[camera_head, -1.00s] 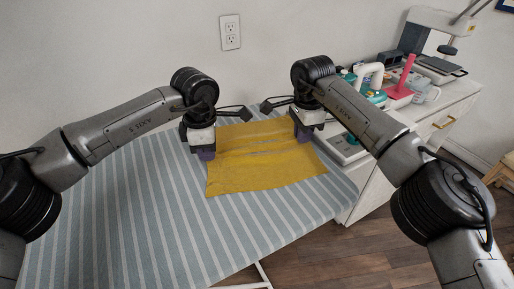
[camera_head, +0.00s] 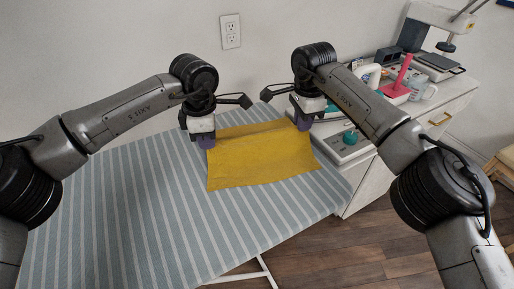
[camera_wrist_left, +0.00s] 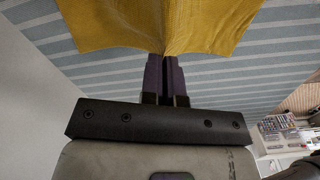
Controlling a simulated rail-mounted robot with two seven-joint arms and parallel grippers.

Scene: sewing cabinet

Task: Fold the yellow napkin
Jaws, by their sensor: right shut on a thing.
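The yellow napkin (camera_head: 262,160) lies over the striped ironing board, with its far edge between my two grippers and its near edge spread toward the front. My left gripper (camera_head: 206,143) is at the napkin's far left corner. In the left wrist view its two fingers (camera_wrist_left: 165,62) are close together, and the napkin (camera_wrist_left: 165,22) gathers to a point between their tips. My right gripper (camera_head: 304,124) is shut on the napkin's far right corner. Its fingertips are partly hidden. The napkin's surface looks fairly smooth, and its underside is hidden in the head view.
The striped ironing board (camera_head: 150,210) has free room to the left and front. The wall with an outlet (camera_head: 230,31) is behind.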

